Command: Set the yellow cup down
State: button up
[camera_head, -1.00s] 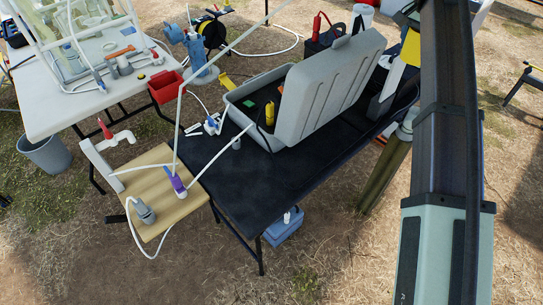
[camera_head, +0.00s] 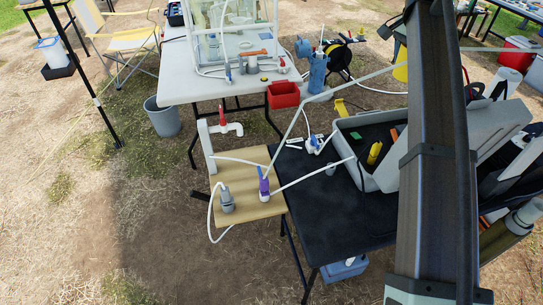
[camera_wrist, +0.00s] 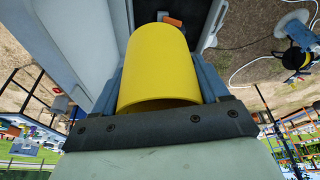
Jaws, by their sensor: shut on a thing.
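The yellow cup (camera_wrist: 160,60) fills the middle of the wrist view, lying across the picture between my gripper's two blue-grey fingers. My gripper (camera_wrist: 162,88) is shut on it. The cup hangs in the air, with its rounded side toward the camera. In the head view a piece of the yellow cup (camera_head: 401,70) shows at the left edge of my arm, which hides the rest of it and my gripper.
The black table (camera_head: 320,210) carries an open grey case (camera_head: 350,150) with its lid raised. A wooden board (camera_head: 240,209) with fittings and hoses adjoins it. A white table (camera_head: 185,85) and a red bin (camera_head: 284,95) stand behind.

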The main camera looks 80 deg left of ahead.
jog(key=s+a+f+n, duration=0.25)
jog(key=s+f, duration=0.25)
jog(key=s, duration=0.3)
jog(key=s+a+f+n+y, duration=0.1)
jog(key=s+a+f, duration=0.3)
jog(key=s+f, duration=0.3)
jog(key=s+a+f+n, duration=0.2)
jog(key=s+a+f, duration=0.15)
jog(key=s, duration=0.45)
jog(key=s+d+f+n+g+y, duration=0.1)
jog(key=s+f+n, duration=0.2)
jog(key=s+f, duration=0.7)
jog(key=s+d+f+n+g, duration=0.15)
jog(key=s+f, duration=0.55)
jog(key=s, duration=0.7)
jog(key=shift+n+t, duration=0.25)
jog(key=shift+n, duration=0.05)
jog(key=shift+d+f, duration=0.1)
jog(key=shift+f, duration=4.25)
jog(key=shift+f, duration=0.15)
jog(key=o, duration=1)
jog(key=shift+o, duration=0.2)
jog(key=v, duration=1.2)
jog(key=shift+d, duration=0.2)
